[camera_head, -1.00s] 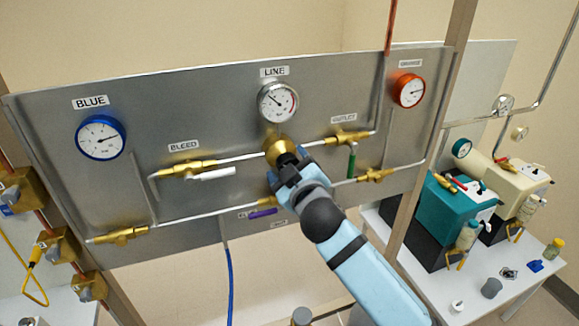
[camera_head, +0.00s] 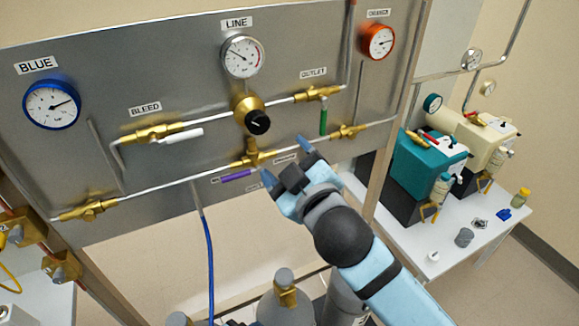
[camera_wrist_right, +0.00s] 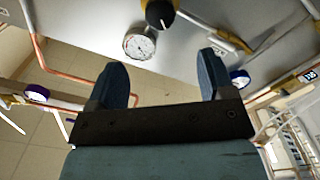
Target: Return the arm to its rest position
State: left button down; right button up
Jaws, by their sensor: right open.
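My right gripper (camera_head: 286,163) is open and empty in the head view, in front of the lower middle of the grey valve panel (camera_head: 75,160). It is below and to the right of the brass regulator with a black knob (camera_head: 257,122), and apart from it. In the right wrist view the two blue fingers (camera_wrist_right: 160,85) stand wide apart with nothing between them. The black knob (camera_wrist_right: 160,14) shows beyond them at the top, with a round gauge (camera_wrist_right: 140,44) beside it. My left gripper is in neither view.
The panel carries a blue gauge (camera_head: 51,104), a line gauge (camera_head: 242,56), an orange gauge (camera_head: 376,41), a white bleed handle (camera_head: 178,138), a green outlet handle (camera_head: 323,121) and a purple handle (camera_head: 238,175). Gas cylinders (camera_head: 285,300) stand below. Pumps (camera_head: 425,165) sit on a white table at right.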

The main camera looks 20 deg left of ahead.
jog(key=shift+s+d, duration=0.15)
jog(key=shift+d, duration=0.05)
dwell(0.4)
